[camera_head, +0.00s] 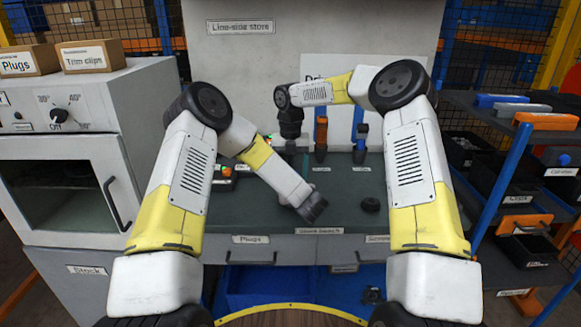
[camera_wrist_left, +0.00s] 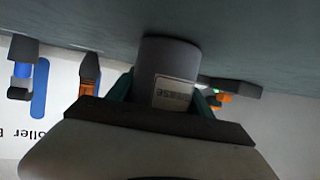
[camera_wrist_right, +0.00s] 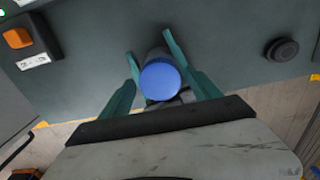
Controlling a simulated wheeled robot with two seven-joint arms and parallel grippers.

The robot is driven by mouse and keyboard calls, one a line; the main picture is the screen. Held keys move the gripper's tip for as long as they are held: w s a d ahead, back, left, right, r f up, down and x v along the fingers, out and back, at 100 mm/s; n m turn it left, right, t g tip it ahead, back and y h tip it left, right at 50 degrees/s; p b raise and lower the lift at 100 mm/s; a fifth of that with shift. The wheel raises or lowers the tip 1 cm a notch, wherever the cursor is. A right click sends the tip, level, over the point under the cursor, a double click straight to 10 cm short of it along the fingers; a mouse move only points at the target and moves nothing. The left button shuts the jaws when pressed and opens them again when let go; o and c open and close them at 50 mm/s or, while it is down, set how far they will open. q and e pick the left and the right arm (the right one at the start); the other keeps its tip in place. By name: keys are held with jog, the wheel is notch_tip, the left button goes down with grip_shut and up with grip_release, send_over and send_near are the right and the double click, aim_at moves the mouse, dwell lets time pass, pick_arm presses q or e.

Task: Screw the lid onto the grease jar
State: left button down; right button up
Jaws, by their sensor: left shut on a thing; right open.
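The grease jar is a grey cylinder (camera_wrist_left: 168,58) with a partly readable label in the left wrist view, which is upside down. My left gripper (camera_wrist_left: 163,96) is shut on its sides, close to the bench. In the right wrist view the jar shows a round blue top (camera_wrist_right: 160,80). My right gripper (camera_wrist_right: 150,46) is open above it, its fingers on either side and seemingly not gripping. My arms hide the jar in the head view.
A box with an orange switch (camera_wrist_right: 18,38) sits on the left part of the green bench (camera_head: 340,215). Tools with an orange (camera_head: 320,135) and a blue handle (camera_head: 361,135) stand at the back. The bench around the lid is clear. A blue-framed rack (camera_head: 500,175) stands right.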

jog(key=c, duration=1.5)
jog(key=shift+o, duration=0.2)
jog(key=m, duration=0.3)
jog(key=o, duration=1.5)
jog(key=shift+r, duration=2.3)
jog(key=shift+c, duration=0.2)
